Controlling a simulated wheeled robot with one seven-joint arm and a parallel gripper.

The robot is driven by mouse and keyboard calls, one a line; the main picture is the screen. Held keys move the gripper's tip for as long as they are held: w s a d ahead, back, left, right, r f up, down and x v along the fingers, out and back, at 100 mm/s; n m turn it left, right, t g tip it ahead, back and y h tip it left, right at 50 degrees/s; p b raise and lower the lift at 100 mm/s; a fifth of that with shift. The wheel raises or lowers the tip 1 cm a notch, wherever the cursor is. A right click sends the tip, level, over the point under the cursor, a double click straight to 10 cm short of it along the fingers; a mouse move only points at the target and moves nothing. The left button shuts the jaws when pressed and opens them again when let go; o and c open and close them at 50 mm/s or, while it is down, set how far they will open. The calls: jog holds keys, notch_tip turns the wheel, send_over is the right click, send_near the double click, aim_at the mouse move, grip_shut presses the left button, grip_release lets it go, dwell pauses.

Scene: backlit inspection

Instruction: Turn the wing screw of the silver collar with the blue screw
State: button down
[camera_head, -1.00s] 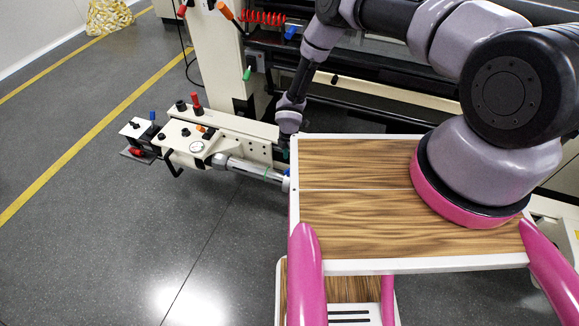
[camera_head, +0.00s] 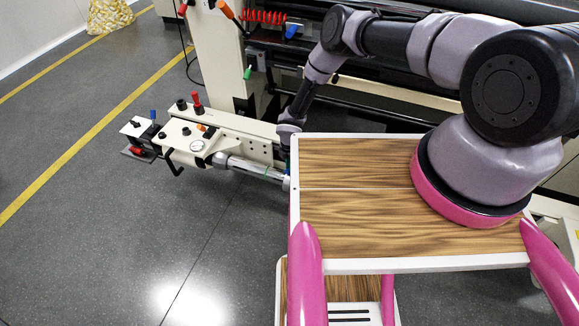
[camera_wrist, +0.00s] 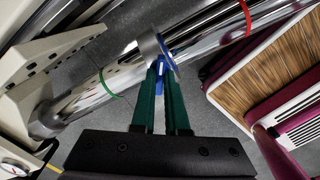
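In the wrist view the silver collar (camera_wrist: 149,44) sits around a shiny round bar (camera_wrist: 200,40). Its blue screw (camera_wrist: 160,74) points toward my gripper (camera_wrist: 161,71). The two green fingers lie on either side of the blue wing, their tips close to the collar. Whether they press on the wing or leave a small gap I cannot tell. In the head view my wrist is over the bar's right end, beside the wood-topped cart, and hides the collar, the screw and the fingers.
A thin green ring (camera_wrist: 121,91) and a red ring (camera_wrist: 247,18) are around the bar on either side of the collar. A cream bracket with a gauge (camera_head: 197,146) is left of my wrist. The wood-topped cart (camera_head: 350,232) is close on the right. Open floor lies front left.

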jog(key=shift+m, duration=0.7)
jog(key=m, duration=0.5)
jog(key=shift+m, duration=0.4)
jog(key=m, duration=1.4)
jog(key=shift+m, duration=0.3)
jog(key=m, duration=0.5)
jog(key=shift+m, duration=0.4)
dwell(0.5)
